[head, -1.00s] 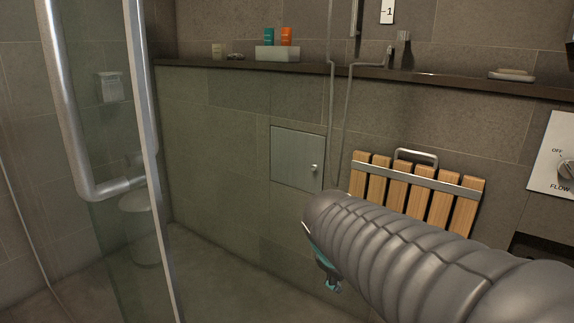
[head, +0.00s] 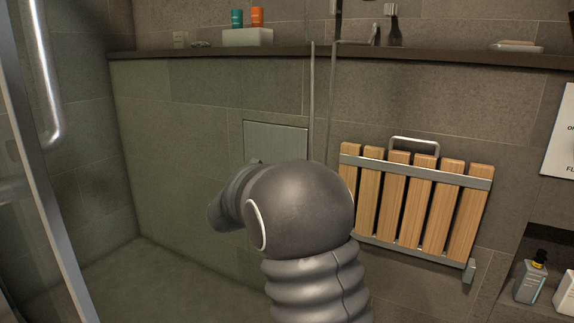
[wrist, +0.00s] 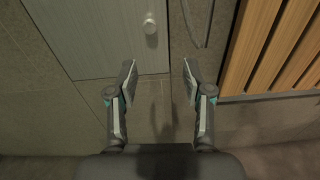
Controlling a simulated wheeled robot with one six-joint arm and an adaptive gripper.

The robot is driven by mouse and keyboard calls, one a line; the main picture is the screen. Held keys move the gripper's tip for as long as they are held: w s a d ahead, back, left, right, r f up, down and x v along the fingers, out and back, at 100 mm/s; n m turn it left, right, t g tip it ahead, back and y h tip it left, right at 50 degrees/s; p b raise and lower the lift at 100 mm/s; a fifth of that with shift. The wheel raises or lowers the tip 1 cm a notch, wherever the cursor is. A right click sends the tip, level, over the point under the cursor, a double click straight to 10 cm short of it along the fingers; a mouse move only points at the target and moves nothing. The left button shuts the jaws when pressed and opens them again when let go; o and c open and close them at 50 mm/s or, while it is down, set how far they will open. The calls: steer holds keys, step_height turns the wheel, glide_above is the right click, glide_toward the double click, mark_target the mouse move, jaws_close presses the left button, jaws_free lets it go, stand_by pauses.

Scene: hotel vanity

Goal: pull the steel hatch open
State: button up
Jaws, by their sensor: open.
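The steel hatch (head: 276,138) is a flat grey square panel in the tiled wall, and it looks shut. My arm hides its lower part in the head view. In the wrist view the hatch (wrist: 95,42) fills the upper left, with a small round knob (wrist: 150,24) near its right edge. My gripper (wrist: 158,68) is open and empty in the wrist view. Its fingertips are below the knob in the picture and do not touch it. The gripper itself is hidden behind my arm in the head view.
A folded wooden slat seat (head: 415,200) hangs right of the hatch. A glass door with a metal handle (head: 45,90) stands at left. A ledge (head: 200,54) with bottles runs above. A hose (head: 311,105) hangs between hatch and seat. Bottles (head: 530,278) sit in a niche at lower right.

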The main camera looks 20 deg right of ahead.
steer(key=shift+n, duration=0.4)
steer(key=x, duration=0.9)
steer(key=w+a+x, duration=0.1)
steer(key=x, duration=0.4)
steer(key=shift+w+d+f, duration=0.1)
steer(key=shift+w, duration=0.05)
steer(key=shift+s+a+r, duration=0.2)
steer(key=shift+a+r, duration=0.25)
steer(key=shift+r, duration=0.15)
jaws_close()
